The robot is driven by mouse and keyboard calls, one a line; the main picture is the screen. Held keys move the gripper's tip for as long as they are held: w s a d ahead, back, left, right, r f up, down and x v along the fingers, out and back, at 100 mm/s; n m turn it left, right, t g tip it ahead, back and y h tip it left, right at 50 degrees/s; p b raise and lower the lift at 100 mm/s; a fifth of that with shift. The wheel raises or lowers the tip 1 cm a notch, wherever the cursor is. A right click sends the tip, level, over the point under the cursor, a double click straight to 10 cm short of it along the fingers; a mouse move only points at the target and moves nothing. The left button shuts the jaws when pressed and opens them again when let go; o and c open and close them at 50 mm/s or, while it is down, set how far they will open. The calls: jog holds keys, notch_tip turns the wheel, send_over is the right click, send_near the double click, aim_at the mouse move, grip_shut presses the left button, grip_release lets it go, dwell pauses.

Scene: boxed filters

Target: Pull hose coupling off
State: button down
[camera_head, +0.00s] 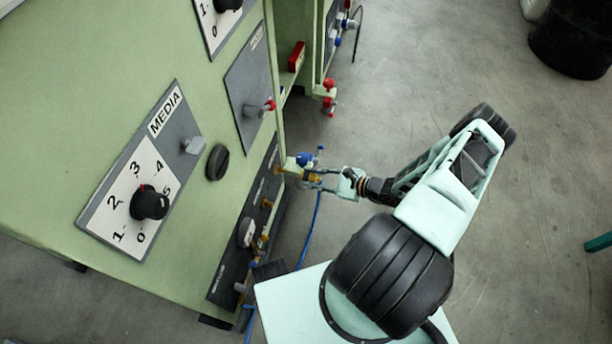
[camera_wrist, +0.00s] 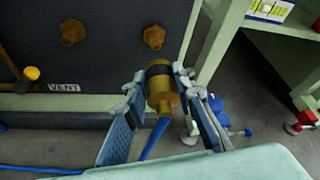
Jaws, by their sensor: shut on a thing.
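The hose coupling (camera_wrist: 161,93) is a brass fitting with a dark band, in the middle of the wrist view. A blue hose (camera_wrist: 155,138) runs down from it; the hose (camera_head: 315,215) also shows hanging to the floor in the head view. My gripper (camera_wrist: 159,78) is shut on the coupling, one finger on each side. In the head view my gripper (camera_head: 309,177) is at the edge of the green cabinet (camera_head: 100,95). The dark panel (camera_wrist: 110,70) behind the coupling carries brass ports (camera_wrist: 72,32) (camera_wrist: 153,37). I cannot tell whether the coupling touches a port.
A "VENT" label (camera_wrist: 64,87) and a yellow-knobbed fitting (camera_wrist: 31,73) are left on the panel. A red-handled valve (camera_head: 328,95) sticks out from the cabinet further back. A black bin (camera_head: 570,45) stands at top right. The floor on the right is mostly clear.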

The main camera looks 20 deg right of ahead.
jog(key=s+d+b, duration=0.1)
jog(key=s+d, duration=0.2)
jog(key=d, duration=0.2)
jog(key=shift+s+d, duration=0.3)
jog(key=shift+s, duration=0.1)
